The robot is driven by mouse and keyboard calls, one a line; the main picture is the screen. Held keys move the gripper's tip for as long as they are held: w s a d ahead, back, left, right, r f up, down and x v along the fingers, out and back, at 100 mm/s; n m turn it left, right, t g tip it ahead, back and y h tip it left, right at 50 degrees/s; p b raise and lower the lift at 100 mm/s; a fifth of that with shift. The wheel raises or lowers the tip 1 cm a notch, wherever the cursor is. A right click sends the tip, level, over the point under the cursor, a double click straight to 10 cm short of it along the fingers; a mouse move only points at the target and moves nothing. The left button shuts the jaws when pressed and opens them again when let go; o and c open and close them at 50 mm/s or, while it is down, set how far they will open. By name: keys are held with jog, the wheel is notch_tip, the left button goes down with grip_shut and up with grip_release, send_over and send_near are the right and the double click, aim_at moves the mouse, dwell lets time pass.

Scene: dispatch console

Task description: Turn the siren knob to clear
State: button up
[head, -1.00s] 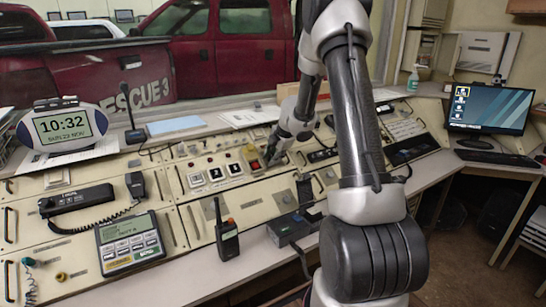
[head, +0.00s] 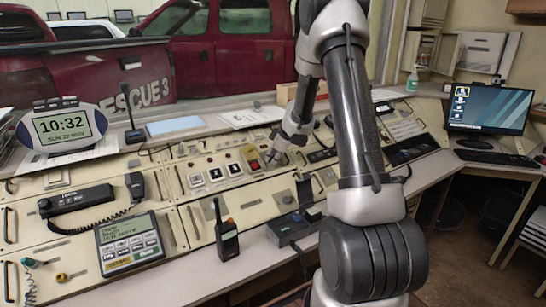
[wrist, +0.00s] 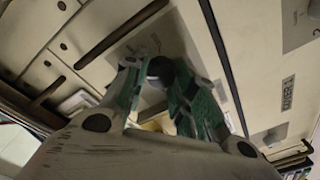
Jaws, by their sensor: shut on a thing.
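My gripper (head: 273,159) reaches down to the sloped console, just right of the red button in its yellow housing. In the wrist view my gripper (wrist: 160,85) has its green-padded fingers shut on a dark round knob (wrist: 160,68), taken to be the siren knob. The knob sits on a grey plate on the cream panel, between the fingers. Its pointer and most of its markings are hidden or too blurred to read. In the head view the gripper hides the knob.
The red button (head: 253,158) stands close to the left of the gripper. A handheld radio (head: 227,238) stands upright at the console's front.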

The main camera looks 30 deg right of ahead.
jog(key=m, duration=0.4)
dwell(0.6)
jog(key=o, duration=0.7)
jog(key=shift+o, duration=0.2)
jog(key=shift+r, duration=0.1)
jog(key=v, duration=1.2)
jog(key=shift+s+f, duration=0.2)
